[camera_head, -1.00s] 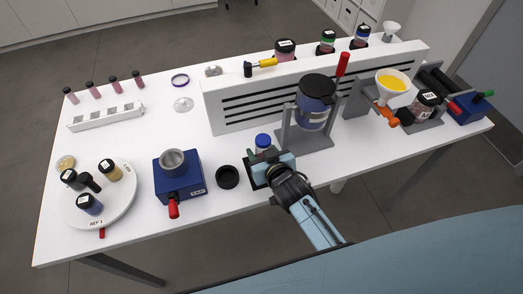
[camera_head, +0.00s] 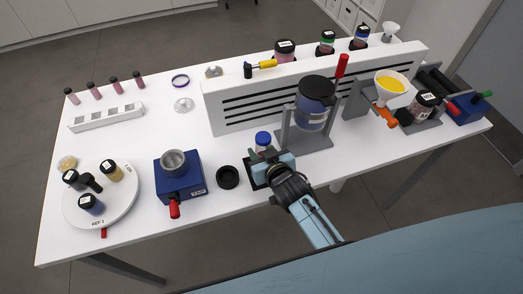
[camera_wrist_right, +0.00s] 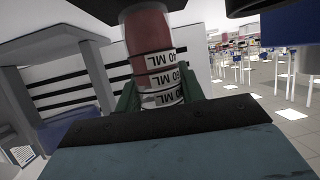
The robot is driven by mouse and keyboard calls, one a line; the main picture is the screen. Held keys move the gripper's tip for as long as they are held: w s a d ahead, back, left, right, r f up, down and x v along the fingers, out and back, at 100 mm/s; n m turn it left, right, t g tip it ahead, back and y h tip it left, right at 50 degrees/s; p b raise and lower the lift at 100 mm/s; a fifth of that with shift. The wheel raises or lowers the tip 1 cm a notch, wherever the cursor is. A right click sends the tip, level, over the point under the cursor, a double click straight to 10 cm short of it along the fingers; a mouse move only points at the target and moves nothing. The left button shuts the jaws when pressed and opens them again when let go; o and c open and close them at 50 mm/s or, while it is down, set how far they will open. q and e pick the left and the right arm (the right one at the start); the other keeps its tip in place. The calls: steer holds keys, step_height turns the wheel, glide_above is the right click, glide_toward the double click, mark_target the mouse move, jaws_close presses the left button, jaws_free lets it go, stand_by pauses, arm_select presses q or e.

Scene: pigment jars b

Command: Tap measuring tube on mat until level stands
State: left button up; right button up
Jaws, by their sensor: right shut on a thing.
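The measuring tube has a blue cap (camera_head: 263,138) in the head view. The right wrist view shows its body (camera_wrist_right: 150,45), with dark reddish powder and white ML bands. My right gripper (camera_wrist_right: 160,98) is shut around the banded part of the tube, which looks close to upright. In the head view this gripper (camera_head: 266,161) hides most of the tube. A dark mat (camera_head: 252,180) lies under and left of the gripper and is partly covered by it. My left gripper is not in view.
A black ring-like cap (camera_head: 227,177) and a blue TAP device (camera_head: 180,178) stand left of the mat. A grey stand with a blue jar (camera_head: 313,103) is close behind right. A white turntable (camera_head: 120,207) with jars is far left.

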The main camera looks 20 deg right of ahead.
steer(key=o, duration=0.8)
steer(key=shift+f, duration=0.15)
steer(key=shift+f+b, duration=0.45)
steer(key=shift+f, duration=0.1)
steer(key=c, duration=0.7)
steer(key=shift+r+p, duration=0.75)
steer(key=shift+p, duration=0.1)
steer(key=shift+f, duration=0.1)
steer(key=o, duration=0.7)
